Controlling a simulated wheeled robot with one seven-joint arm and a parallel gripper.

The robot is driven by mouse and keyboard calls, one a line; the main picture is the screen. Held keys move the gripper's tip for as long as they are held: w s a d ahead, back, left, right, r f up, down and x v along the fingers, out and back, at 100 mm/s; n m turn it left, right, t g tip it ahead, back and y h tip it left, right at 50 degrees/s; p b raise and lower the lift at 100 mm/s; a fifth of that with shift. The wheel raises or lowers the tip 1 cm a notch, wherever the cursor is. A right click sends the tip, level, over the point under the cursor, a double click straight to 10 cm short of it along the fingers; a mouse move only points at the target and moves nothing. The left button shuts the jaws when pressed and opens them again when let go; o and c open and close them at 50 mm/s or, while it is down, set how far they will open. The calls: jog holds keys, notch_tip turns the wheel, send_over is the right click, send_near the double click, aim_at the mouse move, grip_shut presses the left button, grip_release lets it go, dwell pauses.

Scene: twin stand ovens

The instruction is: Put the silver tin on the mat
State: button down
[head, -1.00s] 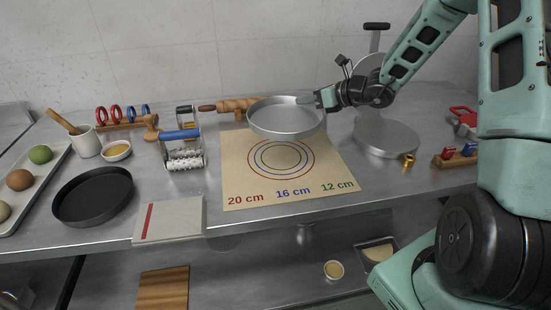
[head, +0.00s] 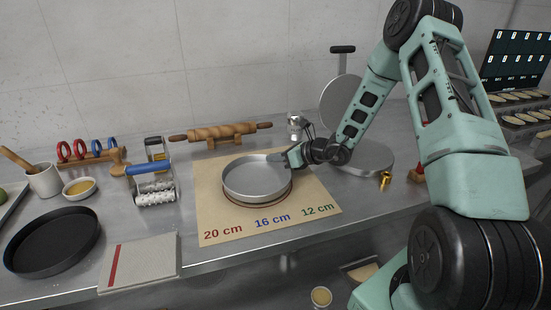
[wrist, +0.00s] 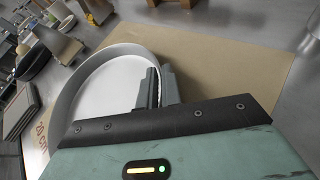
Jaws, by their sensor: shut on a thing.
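The silver tin (head: 255,180) is a round shallow pan over the middle of the tan mat (head: 215,217) in the head view. It covers most of the printed rings; a dark ring shows along its front right edge. It looks level and low, but I cannot tell whether it touches the mat. My gripper (head: 290,158) is shut on the tin's back right rim. In the wrist view the tin (wrist: 110,95) lies left of my fingers (wrist: 157,88), with its rim between them. The mat (wrist: 225,70) spreads beyond them.
A black tin (head: 52,242) and a folded cloth (head: 140,262) lie to the left. A spiked roller (head: 155,190) stands left of the mat, and a rolling pin (head: 220,133) behind it. A round steel press (head: 362,155) stands right, with a small brass piece (head: 385,180) near it.

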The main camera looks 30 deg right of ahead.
jog(key=shift+f, duration=0.25)
jog(key=shift+f, duration=0.2)
jog(key=c, duration=1.6)
grip_release()
jog(key=shift+r, duration=0.15)
